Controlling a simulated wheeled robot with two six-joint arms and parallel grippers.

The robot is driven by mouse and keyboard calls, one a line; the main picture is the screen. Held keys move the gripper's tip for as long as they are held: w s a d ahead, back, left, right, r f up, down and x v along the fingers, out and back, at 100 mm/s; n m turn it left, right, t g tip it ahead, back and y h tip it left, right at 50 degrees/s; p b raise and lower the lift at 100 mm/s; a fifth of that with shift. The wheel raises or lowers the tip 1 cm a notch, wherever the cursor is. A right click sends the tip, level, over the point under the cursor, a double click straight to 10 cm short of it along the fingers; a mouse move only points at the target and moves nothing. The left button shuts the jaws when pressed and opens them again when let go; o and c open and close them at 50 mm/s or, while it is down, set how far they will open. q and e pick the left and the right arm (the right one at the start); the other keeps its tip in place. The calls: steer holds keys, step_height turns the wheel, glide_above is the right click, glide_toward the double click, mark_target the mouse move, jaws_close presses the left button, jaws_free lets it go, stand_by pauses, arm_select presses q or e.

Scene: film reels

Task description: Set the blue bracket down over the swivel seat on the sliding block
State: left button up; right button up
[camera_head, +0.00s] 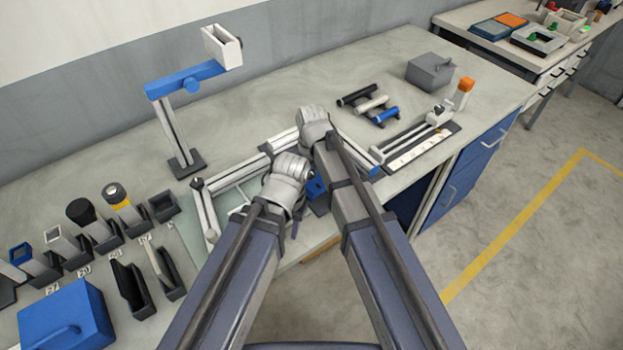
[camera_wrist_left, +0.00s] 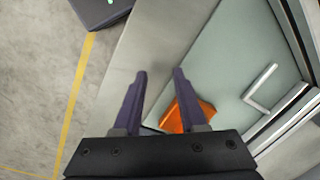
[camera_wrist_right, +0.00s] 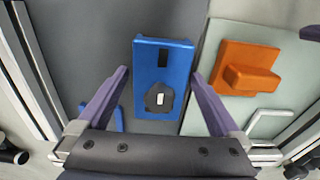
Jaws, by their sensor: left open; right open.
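A blue block (camera_wrist_right: 178,82) lies between and beyond the fingers of my open right gripper (camera_wrist_right: 159,73) in the right wrist view. It has a black slot and a dark rounded seat (camera_wrist_right: 153,98) with a small white stud. A thin blue piece (camera_wrist_right: 118,118) shows partly behind the left-hand finger; I cannot tell whether it is the bracket. Blue also shows in the head view (camera_head: 316,188), mostly hidden by my arms. My left gripper (camera_wrist_left: 159,72) is open and empty, above the bench edge, with an orange block (camera_wrist_left: 190,108) just beyond its right-hand finger.
A pale green plate (camera_wrist_right: 212,116) carries the orange block and a white bent handle (camera_wrist_right: 262,114), with metal rails around. A lamp-like stand (camera_head: 172,125) rises at the back left. Holders (camera_head: 105,240) and a blue box (camera_head: 62,322) fill the left.

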step_height(320, 180, up, 12)
steer(key=p, duration=1.2)
steer(key=shift+r, duration=0.15)
